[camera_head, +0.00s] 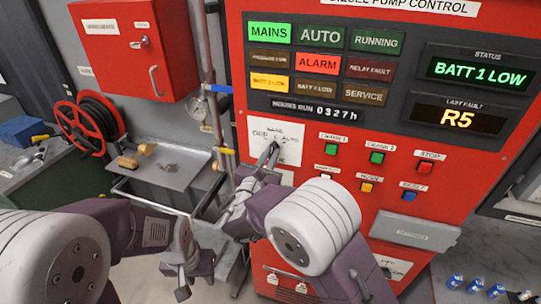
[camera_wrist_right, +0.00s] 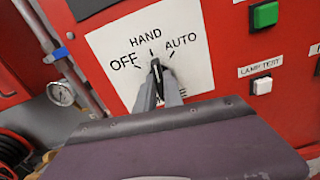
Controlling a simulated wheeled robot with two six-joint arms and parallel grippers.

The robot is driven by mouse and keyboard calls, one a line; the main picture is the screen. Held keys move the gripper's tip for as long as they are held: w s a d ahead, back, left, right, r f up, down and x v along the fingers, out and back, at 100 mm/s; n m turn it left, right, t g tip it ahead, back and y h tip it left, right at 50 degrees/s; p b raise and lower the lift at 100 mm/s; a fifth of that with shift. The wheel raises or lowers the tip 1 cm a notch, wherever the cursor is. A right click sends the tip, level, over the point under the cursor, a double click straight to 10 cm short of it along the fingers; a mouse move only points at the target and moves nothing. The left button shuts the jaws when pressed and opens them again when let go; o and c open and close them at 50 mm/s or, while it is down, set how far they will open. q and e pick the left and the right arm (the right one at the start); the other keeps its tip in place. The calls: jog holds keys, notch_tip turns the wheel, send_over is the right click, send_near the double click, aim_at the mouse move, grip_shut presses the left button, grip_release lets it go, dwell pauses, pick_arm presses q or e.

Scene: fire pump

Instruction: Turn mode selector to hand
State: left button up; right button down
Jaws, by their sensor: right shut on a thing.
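The mode selector's white plate (camera_head: 262,138) is on the red pump panel, left of the buttons. In the right wrist view the plate (camera_wrist_right: 190,45) reads OFF, HAND and AUTO. The dark selector knob (camera_wrist_right: 156,70) sits below these words and its visible tip points about upward, near the HAND mark. My right gripper (camera_head: 270,155) is shut on the knob; its fingers (camera_wrist_right: 158,90) lie on either side and hide much of it. My left gripper (camera_head: 186,272) hangs low, left of the panel and apart from it; its finger gap is unclear.
Right of the selector are several push buttons, including a green one (camera_wrist_right: 264,15) and a white lamp test button (camera_wrist_right: 261,86). A pressure gauge (camera_head: 198,109) on a pipe, a metal tray (camera_head: 190,172) and a red hose reel (camera_head: 80,128) are to the left.

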jog(key=shift+r+n, duration=0.1)
jog(key=shift+n, duration=0.5)
jog(key=c, duration=1.5)
grip_release()
jog(key=shift+o, duration=0.2)
jog(key=shift+s+a, duration=0.1)
jog(key=shift+s, duration=0.15)
jog(key=b+v, duration=0.3)
jog(key=v, duration=0.5)
jog(key=shift+s, duration=0.3)
